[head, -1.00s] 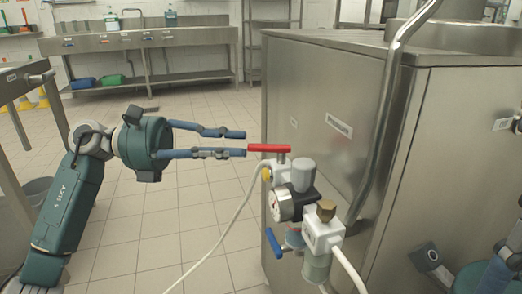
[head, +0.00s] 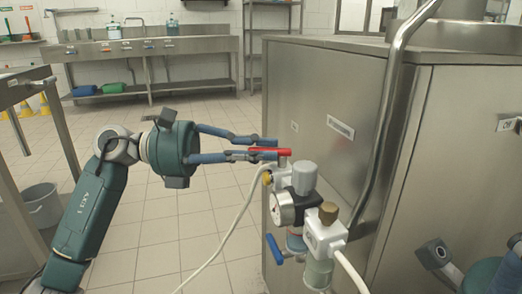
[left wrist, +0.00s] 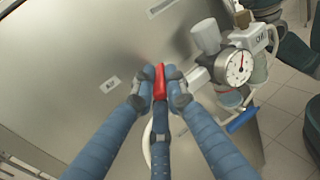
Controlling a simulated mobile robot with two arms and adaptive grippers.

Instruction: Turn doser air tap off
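The doser air tap has a red lever (head: 284,152) on top of a white and grey air regulator assembly (head: 304,190) beside the steel cabinet. The lever points left in the head view. My left gripper (head: 268,149) is around the lever, its upper finger just above and its lower finger at the lever's near side. The fingers look closed onto it. In the left wrist view the red lever (left wrist: 160,80) sits between the fingertips, with a third finger below it. A round gauge (left wrist: 236,66) is to its right. My right gripper does not show, only teal arm parts at the lower right.
The steel cabinet (head: 330,90) fills the right side close behind the tap. A blue lever (head: 273,248) is lower on the regulator. A pale hose (head: 233,225) hangs left to the floor. Open tiled floor lies left of the cabinet, and a grey bucket (head: 42,205) stands there.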

